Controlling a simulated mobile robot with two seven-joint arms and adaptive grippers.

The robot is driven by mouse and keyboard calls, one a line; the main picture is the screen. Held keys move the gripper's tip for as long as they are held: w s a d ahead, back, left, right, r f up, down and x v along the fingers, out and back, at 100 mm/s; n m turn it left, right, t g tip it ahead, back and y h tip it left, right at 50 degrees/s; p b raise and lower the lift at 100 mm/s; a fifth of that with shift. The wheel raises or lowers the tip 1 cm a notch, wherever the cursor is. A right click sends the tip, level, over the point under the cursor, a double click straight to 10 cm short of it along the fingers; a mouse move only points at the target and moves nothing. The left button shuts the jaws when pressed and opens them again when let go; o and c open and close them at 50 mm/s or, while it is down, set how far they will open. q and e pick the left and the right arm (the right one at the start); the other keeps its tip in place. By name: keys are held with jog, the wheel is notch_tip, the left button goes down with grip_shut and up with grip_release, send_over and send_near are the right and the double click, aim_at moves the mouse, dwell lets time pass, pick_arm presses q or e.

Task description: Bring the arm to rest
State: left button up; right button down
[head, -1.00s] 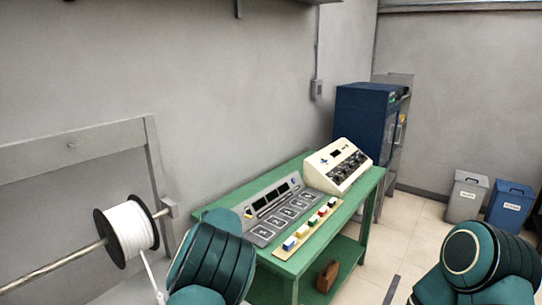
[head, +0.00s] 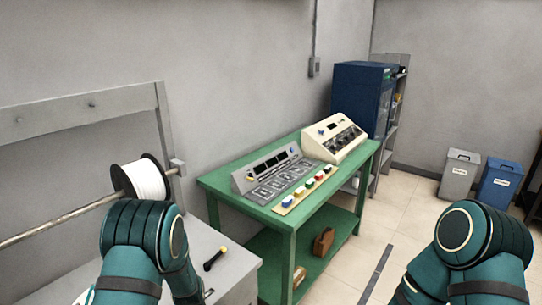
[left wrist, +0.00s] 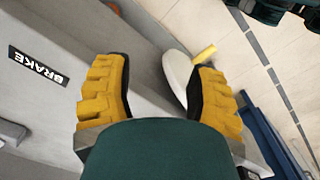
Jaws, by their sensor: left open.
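My left gripper (left wrist: 155,80) shows in the left wrist view with its two yellow fingers spread apart. No object is held between them. A pale rounded object (left wrist: 178,75) and a small yellow piece (left wrist: 205,53) lie beyond the fingers; I cannot tell what they are. In the head view my left arm (head: 140,240) is bent at the lower left, and its gripper is out of sight. My right arm (head: 470,245) is at the lower right, and its gripper is out of frame.
A white spool (head: 148,180) sits on a rod at the left. A black and yellow tool (head: 215,258) lies on a grey bench (head: 235,275). A green table (head: 225,185) bears a sloped panel (head: 275,172) and a cream console (head: 335,137). Floor (head: 350,260) is open between table and right arm.

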pick_arm(q)
jog(key=s+d+f+m+h+b, duration=0.2)
jog(key=s+d+m, duration=0.3)
jog(key=s+m, duration=0.2)
jog(key=s+d+f+m+t+h+b, duration=0.1)
jog(key=s+d+f+m+b, duration=0.1)
jog(key=s+d+m, duration=0.3)
jog(key=s+m, duration=0.3)
jog(key=s, duration=0.1)
jog(key=shift+s+d+f+t+h+b, duration=0.15)
jog(key=shift+s+f+t+h+b, duration=0.15)
jog(key=shift+f+h, duration=0.1)
jog(key=shift+c, duration=0.9)
